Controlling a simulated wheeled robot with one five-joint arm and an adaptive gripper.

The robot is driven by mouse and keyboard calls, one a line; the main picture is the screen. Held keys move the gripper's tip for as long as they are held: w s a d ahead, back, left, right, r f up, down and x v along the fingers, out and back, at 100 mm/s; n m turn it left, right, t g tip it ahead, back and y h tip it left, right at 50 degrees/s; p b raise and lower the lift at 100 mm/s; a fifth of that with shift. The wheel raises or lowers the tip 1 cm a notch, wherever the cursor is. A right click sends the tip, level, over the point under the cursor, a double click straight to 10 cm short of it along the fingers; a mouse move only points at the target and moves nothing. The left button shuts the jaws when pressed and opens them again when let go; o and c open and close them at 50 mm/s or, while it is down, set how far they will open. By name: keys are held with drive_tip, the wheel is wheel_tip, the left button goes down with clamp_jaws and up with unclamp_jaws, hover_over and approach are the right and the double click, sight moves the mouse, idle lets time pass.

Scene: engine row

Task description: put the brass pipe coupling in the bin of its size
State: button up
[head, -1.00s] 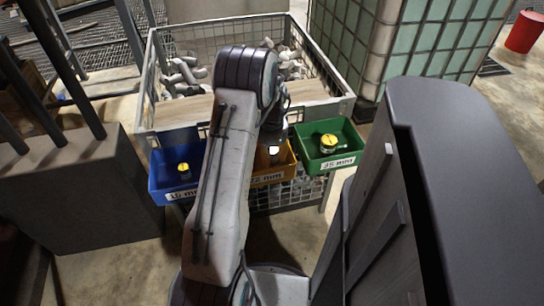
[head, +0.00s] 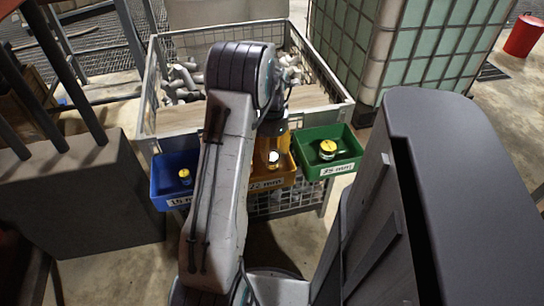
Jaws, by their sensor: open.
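Three small bins hang in a row on a wire cage: blue (head: 160,196), orange (head: 286,178) and green (head: 345,165). The orange label seems to read 22 mm and the green one 35 mm; the blue label is partly legible. A small pale, shiny piece, seemingly the brass coupling (head: 274,157), shows in the orange bin below my gripper. Brass-topped fittings sit in the blue bin (head: 185,175) and the green bin (head: 328,148). My gripper (head: 272,136) is open above the orange bin, its fingers mostly hidden by my arm.
The wire cage (head: 343,104) behind the bins holds several grey pipe fittings (head: 184,78) and a wooden board (head: 180,116). A grey block (head: 95,200) stands at left. A caged tank (head: 430,45) and a red bucket (head: 523,35) are at the back right.

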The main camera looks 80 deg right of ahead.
sight(272, 156)
wheel_tip(272, 156, up, 6)
drive_tip(key=shift+f+p, duration=0.25)
drive_tip(key=shift+p, duration=0.2)
drive_tip(key=shift+r, duration=0.1)
